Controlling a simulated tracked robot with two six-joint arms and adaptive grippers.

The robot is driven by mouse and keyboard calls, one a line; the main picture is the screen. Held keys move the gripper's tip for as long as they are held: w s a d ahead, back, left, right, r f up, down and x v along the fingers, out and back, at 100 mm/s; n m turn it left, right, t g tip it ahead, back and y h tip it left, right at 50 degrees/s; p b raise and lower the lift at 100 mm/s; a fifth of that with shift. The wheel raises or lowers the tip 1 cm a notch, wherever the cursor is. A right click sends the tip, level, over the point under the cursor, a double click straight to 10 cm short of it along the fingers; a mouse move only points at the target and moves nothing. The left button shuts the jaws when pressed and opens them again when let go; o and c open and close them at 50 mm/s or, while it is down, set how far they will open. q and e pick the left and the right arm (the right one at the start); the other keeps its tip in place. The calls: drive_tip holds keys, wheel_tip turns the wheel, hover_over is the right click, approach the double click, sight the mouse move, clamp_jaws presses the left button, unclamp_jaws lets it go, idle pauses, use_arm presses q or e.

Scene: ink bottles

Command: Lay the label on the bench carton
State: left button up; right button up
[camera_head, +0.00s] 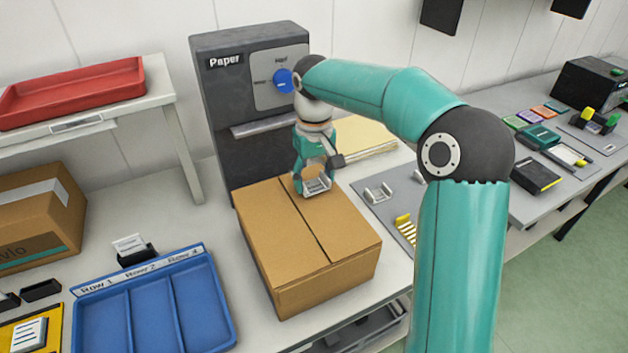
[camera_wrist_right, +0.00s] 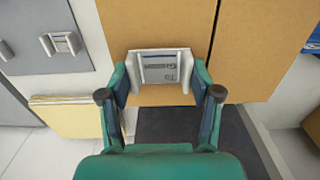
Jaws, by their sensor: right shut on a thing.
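The bench carton (camera_head: 300,240) is a closed brown box on the bench, with a dark seam across its top. My right gripper (camera_head: 318,182) is over the back part of the carton's top. Carton cardboard (camera_wrist_right: 158,25) lies beneath and beyond the label there. I cannot tell whether the label touches the carton. My left gripper is not in view.
A dark paper machine (camera_head: 215,110) stands behind the carton. A blue row tray (camera_head: 150,262) is at front left and a second carton (camera_head: 68,195) at far left. A grey plate (camera_head: 357,188) with white and yellow holders lies right of the carton. Paper sheets (camera_head: 375,137) lie behind.

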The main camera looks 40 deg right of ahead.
sight(314, 186)
drive_tip(key=shift+f, duration=0.35)
drive_tip(key=shift+f, duration=0.15)
drive_tip(key=o, duration=0.7)
wheel_tip(314, 186, up, 12)
drive_tip(key=shift+r+p, duration=0.2)
drive_tip(key=shift+p, duration=0.75)
